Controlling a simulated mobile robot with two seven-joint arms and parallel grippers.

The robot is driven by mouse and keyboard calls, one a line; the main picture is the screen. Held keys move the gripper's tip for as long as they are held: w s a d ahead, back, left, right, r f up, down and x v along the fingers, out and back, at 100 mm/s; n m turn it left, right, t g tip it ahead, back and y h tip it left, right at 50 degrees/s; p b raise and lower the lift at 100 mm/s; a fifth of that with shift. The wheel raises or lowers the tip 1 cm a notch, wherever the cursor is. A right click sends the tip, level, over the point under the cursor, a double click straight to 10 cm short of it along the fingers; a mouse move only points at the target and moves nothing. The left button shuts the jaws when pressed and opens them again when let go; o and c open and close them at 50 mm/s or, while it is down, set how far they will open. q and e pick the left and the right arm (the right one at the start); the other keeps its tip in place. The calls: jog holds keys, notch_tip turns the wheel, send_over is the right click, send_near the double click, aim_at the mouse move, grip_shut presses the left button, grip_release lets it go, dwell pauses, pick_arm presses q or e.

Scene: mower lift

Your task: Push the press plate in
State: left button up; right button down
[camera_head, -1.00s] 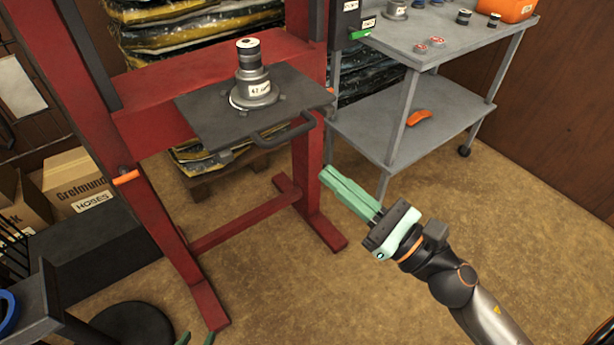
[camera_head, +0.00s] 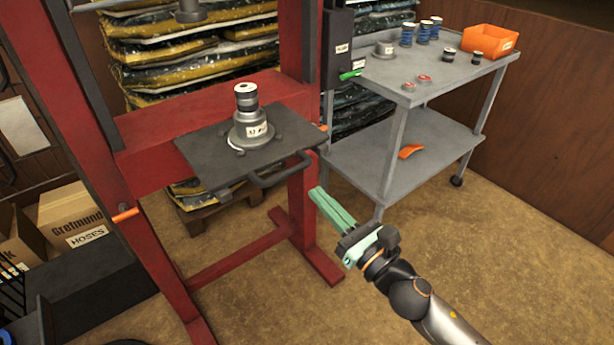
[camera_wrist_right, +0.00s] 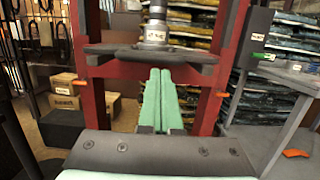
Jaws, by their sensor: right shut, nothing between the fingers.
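The dark press plate (camera_head: 200,157) sticks out toward me from the red press frame (camera_head: 150,140), with a handle (camera_head: 282,170) along its front edge. A grey stepped hub with a black and silver cylinder (camera_head: 251,125) stands upright on the plate. My right gripper (camera_head: 318,196), with green fingers, is shut and empty, in front of and to the right of the handle, apart from it. In the right wrist view the fingers (camera_wrist_right: 160,85) point toward the plate's edge (camera_wrist_right: 110,48). My left gripper is not in view.
A grey cart (camera_head: 440,75) stands right of the press, carrying an orange bin (camera_head: 490,40), blue springs and small parts. Cardboard boxes (camera_head: 70,215) stand at the left. Stacked bags are behind the press. The floor at the right is clear.

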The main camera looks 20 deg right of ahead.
pick_arm(q)
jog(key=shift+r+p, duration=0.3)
jog(key=shift+p, duration=0.05)
pick_arm(e)
jog(key=shift+x, duration=2.4)
